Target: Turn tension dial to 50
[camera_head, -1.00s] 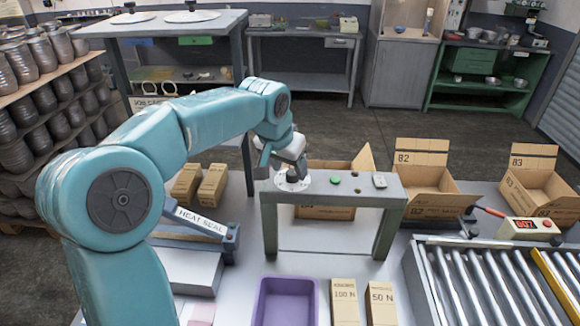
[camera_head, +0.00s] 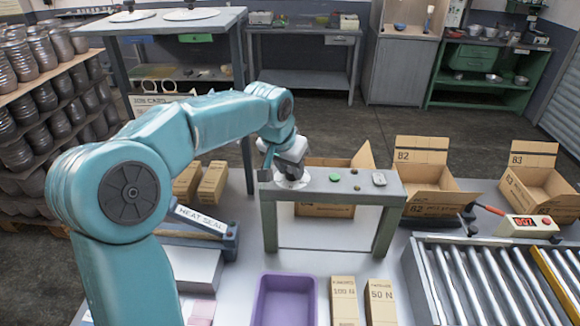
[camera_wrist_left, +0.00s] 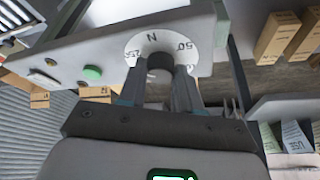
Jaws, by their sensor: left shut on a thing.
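The tension dial (camera_wrist_left: 160,62) shows in the left wrist view as a grey knob over a white round scale (camera_wrist_left: 152,40) marked N, 50 and 250. The scale also shows in the head view (camera_head: 292,182), at the left end of a raised grey-green panel (camera_head: 330,188). My left gripper (camera_wrist_left: 162,80) is shut on the dial's knob, with one finger on each side. In the head view my left gripper (camera_head: 291,168) hides most of the knob. The pointer on the knob cannot be made out. My right gripper is not in view.
Open cartons (camera_head: 425,190) stand behind, and a roller conveyor (camera_head: 490,285) lies to the right. A purple tray (camera_head: 259,310) and boxes marked 100 N (camera_head: 344,303) and 50 N (camera_head: 381,305) stand in front.

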